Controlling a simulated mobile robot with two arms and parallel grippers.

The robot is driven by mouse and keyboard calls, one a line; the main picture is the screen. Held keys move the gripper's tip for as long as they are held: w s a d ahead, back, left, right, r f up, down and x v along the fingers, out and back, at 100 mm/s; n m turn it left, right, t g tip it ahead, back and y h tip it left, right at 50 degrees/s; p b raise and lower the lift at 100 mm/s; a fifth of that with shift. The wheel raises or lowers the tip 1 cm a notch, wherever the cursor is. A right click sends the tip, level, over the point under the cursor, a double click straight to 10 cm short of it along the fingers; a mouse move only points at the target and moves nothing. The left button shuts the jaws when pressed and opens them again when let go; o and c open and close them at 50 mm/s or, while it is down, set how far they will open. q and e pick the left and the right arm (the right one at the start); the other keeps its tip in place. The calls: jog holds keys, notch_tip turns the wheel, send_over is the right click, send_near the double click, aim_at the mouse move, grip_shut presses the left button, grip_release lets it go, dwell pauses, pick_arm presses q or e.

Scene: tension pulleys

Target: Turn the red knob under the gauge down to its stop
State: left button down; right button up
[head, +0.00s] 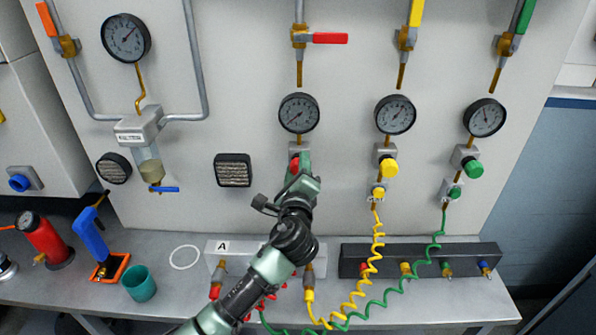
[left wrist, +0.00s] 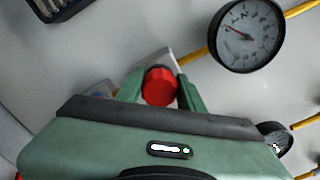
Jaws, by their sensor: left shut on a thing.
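The red knob (left wrist: 160,87) sits on a grey block under a round gauge (left wrist: 246,36) in the left wrist view. In the head view the knob (head: 295,166) shows only in part above my left gripper (head: 300,163), below the middle gauge (head: 299,113). The gripper's two green fingers (left wrist: 160,88) stand on either side of the knob and are shut on it. The gauge needle points to the left part of the dial. My right gripper is not in view.
A yellow knob (head: 390,167) and a green knob (head: 474,168) sit on the panel to the right. Coiled yellow (head: 378,240) and green (head: 436,245) hoses hang to the bench. A teal cup (head: 139,284) and a red cylinder (head: 43,239) stand at the left.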

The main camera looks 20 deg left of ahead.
pick_arm(q)
jog(key=n+b, duration=0.1)
jog(key=n, duration=0.1)
jog(key=n+b, duration=0.1)
jog(key=n, duration=0.1)
jog(key=shift+f+n, duration=0.2)
jog(key=shift+n, duration=0.1)
jog(key=shift+n+b, duration=0.6)
jog(key=shift+n, duration=0.8)
jog(key=c, duration=0.9)
grip_release()
jog(key=shift+a, duration=0.1)
